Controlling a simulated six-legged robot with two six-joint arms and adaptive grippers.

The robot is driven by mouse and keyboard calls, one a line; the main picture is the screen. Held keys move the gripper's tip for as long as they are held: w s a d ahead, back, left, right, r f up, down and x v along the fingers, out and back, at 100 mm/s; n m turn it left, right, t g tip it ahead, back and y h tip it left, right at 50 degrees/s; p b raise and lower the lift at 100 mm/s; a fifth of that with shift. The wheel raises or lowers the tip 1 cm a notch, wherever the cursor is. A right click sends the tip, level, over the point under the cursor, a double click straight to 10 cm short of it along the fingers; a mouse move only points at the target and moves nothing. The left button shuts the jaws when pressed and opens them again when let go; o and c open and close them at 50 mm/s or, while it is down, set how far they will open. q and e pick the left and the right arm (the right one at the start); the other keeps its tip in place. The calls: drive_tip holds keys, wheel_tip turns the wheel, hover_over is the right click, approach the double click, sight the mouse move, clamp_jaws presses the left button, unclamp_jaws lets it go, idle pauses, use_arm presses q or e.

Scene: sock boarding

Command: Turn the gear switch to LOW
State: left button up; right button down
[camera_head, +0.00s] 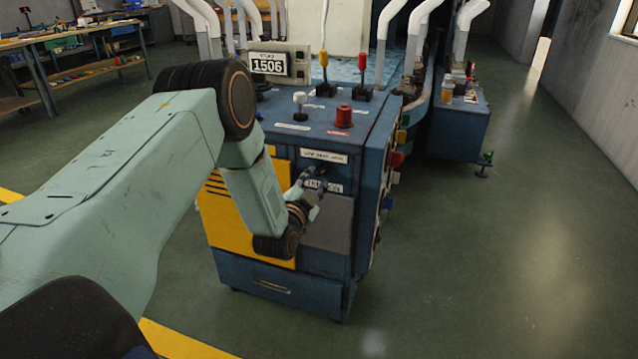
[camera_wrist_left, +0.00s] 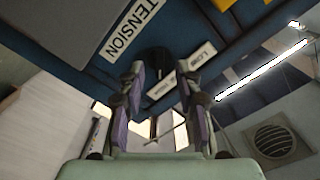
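A blue machine cabinet (camera_head: 275,275) stands ahead with a white label strip (camera_head: 323,156) on its upper front; its small text seems to begin with LOW. My left gripper (camera_head: 314,187) is at the front panel just below that strip, covering part of the panel and a lower label. In the left wrist view the fingers (camera_wrist_left: 160,72) are apart, one on each side of a dark knob (camera_wrist_left: 156,58). I cannot tell whether they touch it or which way it points. A TENSION label (camera_wrist_left: 130,28) and a LOW label (camera_wrist_left: 195,66) lie beside it. My right gripper is not in view.
On the cabinet top are a red button (camera_head: 343,117), a white-knobbed lever (camera_head: 300,99), a yellow-handled lever (camera_head: 323,62) and a 1506 display (camera_head: 270,66). Coloured knobs line its right side. The green floor (camera_head: 500,270) to the right is clear. A workbench (camera_head: 70,38) stands at back left.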

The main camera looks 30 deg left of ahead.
sight(322, 171)
use_arm(q)
drive_tip(key=shift+w+d+r, duration=0.1)
drive_tip(key=shift+w+r, duration=0.05)
drive_tip(key=shift+w, duration=0.35)
drive_tip(key=shift+w+r, duration=0.15)
drive_tip(key=shift+w, duration=0.3)
drive_tip(key=shift+w+a+f+b, duration=0.2)
drive_tip(key=shift+w+a+b, duration=0.15)
drive_tip(key=shift+d+r, duration=0.2)
drive_tip(key=shift+d, duration=0.05)
drive_tip(key=shift+c, duration=1.1)
drive_tip(key=shift+f, duration=0.1)
clamp_jaws()
